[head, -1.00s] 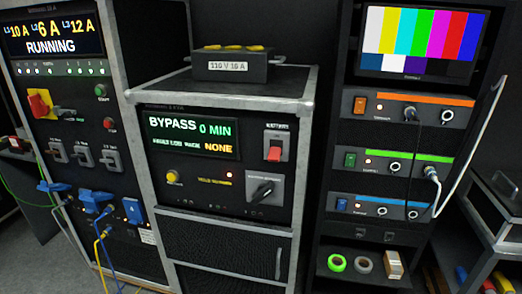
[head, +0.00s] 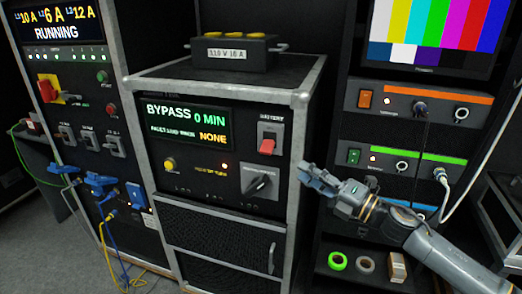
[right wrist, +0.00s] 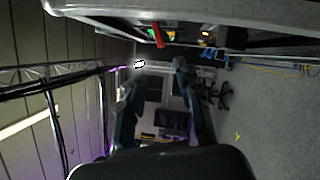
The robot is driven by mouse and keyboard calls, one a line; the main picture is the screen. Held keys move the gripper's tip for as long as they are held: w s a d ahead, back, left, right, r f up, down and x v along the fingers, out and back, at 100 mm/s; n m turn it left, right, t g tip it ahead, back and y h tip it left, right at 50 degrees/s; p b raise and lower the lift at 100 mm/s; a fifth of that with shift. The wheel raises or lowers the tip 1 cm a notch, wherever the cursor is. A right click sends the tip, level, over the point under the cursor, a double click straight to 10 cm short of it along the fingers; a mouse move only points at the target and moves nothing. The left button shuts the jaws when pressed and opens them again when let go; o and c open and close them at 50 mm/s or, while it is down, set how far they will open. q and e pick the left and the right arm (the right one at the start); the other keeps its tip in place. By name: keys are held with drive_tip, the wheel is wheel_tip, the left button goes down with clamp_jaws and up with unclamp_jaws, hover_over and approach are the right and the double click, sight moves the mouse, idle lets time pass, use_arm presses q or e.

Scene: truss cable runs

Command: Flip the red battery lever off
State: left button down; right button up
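The red battery lever (head: 267,146) sits low on a grey plate under the label BATTERY, on the front of the middle cabinet (head: 318,95). My right gripper (head: 318,178) is in front of that cabinet's right edge, lower than the lever and to its right, apart from it. In the right wrist view its two fingers (right wrist: 156,82) are spread with nothing between them. A red part (right wrist: 157,38), which looks like the lever, sticks out from the panel near the top of that view. My left gripper is not in view.
A black rotary knob (head: 259,184) is below the lever, and a yellow button (head: 169,164) is further left. The display (head: 188,127) reads BYPASS, 0 MIN. A right-hand rack (head: 375,148) with plugged cables stands behind my right arm. A black 110 V box (head: 233,54) tops the cabinet.

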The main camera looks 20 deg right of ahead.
sight(266, 149)
drive_tip(key=p+x, duration=0.4)
drive_tip(key=x, duration=0.8)
drive_tip(key=shift+w+r, duration=0.1)
drive_tip(key=shift+w, duration=0.15)
drive_tip(key=shift+w+a, duration=0.35)
drive_tip(key=shift+w, duration=0.05)
clamp_jaws()
